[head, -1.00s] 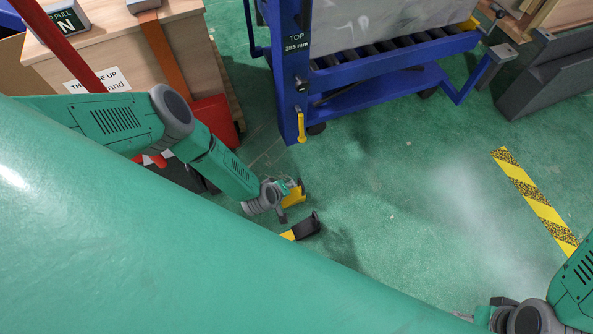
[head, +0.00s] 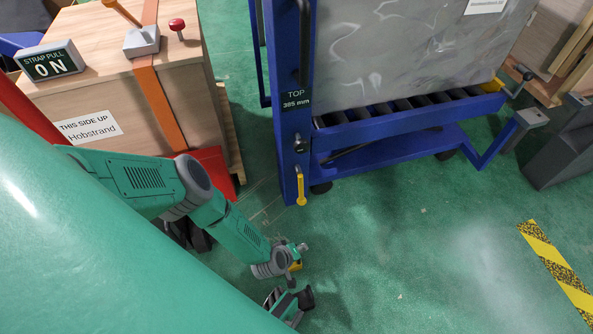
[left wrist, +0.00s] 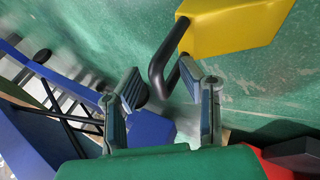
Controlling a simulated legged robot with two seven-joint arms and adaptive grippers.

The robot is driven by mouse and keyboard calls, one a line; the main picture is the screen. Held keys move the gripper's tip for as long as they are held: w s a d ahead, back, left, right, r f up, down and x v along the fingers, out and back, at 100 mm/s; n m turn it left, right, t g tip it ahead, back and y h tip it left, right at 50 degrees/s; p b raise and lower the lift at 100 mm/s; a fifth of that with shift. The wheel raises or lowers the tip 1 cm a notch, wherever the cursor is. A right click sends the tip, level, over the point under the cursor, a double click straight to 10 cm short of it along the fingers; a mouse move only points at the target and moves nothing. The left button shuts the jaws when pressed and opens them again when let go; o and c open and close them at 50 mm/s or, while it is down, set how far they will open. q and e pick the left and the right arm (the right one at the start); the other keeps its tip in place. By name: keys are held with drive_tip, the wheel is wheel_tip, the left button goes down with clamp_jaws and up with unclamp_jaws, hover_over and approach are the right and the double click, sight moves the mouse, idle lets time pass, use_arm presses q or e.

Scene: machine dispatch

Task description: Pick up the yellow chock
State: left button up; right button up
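The yellow chock (left wrist: 235,25) is at the upper right of the left wrist view, above the green floor. A bent black handle (left wrist: 160,65) sticks out from it towards my left gripper (left wrist: 162,82). The fingers are apart with nothing clearly between them, and the handle is just beyond the tips; I cannot tell whether they touch it. My right gripper is not in view.
A blue roller cart (head: 390,142) bears a grey block (head: 400,50). A strapped wooden crate (head: 100,90) stands left. Open floor (head: 400,270) lies right, with yellow-black tape (head: 555,265).

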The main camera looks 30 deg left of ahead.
use_arm(q)
drive_tip(key=shift+r, duration=0.1)
drive_tip(key=shift+c, duration=1.3)
drive_tip(key=shift+a, duration=0.1)
clamp_jaws()
